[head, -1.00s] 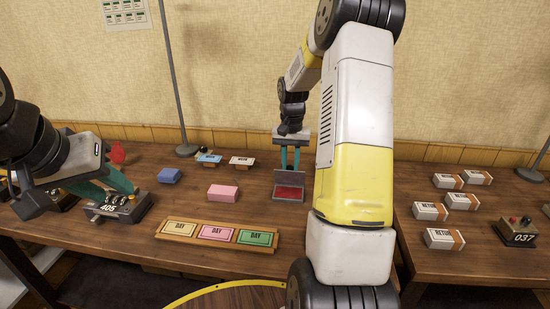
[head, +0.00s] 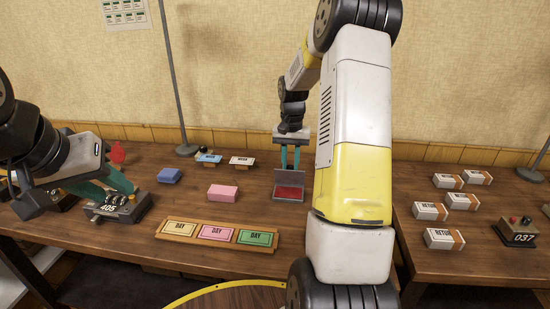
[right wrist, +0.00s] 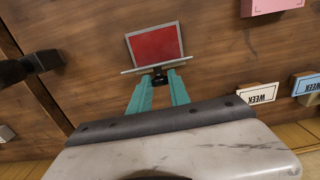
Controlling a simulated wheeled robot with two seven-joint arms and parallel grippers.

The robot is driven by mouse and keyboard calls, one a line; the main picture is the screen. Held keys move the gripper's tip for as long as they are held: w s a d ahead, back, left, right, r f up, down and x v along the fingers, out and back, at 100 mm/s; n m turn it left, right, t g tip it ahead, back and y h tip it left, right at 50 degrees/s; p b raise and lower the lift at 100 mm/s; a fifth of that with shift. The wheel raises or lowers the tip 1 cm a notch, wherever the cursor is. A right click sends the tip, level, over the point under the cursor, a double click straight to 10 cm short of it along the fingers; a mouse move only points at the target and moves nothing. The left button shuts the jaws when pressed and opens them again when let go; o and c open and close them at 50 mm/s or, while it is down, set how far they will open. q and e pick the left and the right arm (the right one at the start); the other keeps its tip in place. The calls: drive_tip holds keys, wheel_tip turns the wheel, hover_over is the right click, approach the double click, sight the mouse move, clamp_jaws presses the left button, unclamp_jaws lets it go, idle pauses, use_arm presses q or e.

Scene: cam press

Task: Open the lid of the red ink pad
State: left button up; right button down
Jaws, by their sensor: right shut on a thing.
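The red ink pad (head: 289,192) lies on the table in the middle of the head view, its red surface bare. Its grey lid (head: 288,177) stands raised along the pad's far edge. In the right wrist view the red pad (right wrist: 155,45) shows fully, with the lid (right wrist: 140,69) nearly edge-on below it. My right gripper (head: 290,167) is behind the lid, shut on its small dark knob (right wrist: 160,78). My left gripper (head: 118,183) is at the left, by a grey numbered device (head: 118,207); whether its fingers are closed is unclear.
A pink block (head: 222,193) and a blue block (head: 169,175) lie left of the pad. A wooden rack (head: 215,247) with three DAY plates is at the front edge. WEEK stamps (head: 242,160) stand behind. Several white boxes (head: 444,239) lie on the right table.

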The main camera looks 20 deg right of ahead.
drive_tip(key=shift+w+d+f+g+y, duration=0.1)
drive_tip(key=shift+w+d+g+y, duration=0.15)
drive_tip(key=shift+w+g, duration=0.25)
drive_tip(key=shift+w+d+f+g+y, duration=0.1)
drive_tip(key=shift+w+g+y, duration=0.15)
drive_tip(key=shift+w+g, duration=0.2)
drive_tip(key=shift+w+d+f+g+y, duration=0.2)
drive_tip(key=shift+w+g+y, duration=0.15)
drive_tip(key=shift+g, duration=0.35)
drive_tip(key=shift+w+d+f+g+y, duration=0.2)
drive_tip(key=shift+w+g+y, duration=0.15)
drive_tip(key=shift+g, duration=0.4)
drive_tip(key=shift+w+d+f+g+y, duration=0.2)
drive_tip(key=shift+w+g+y, duration=0.15)
drive_tip(key=shift+g, duration=0.35)
drive_tip(key=shift+w, duration=0.1)
drive_tip(key=c, duration=1.2)
unclamp_jaws()
drive_tip(key=shift+c, duration=0.2)
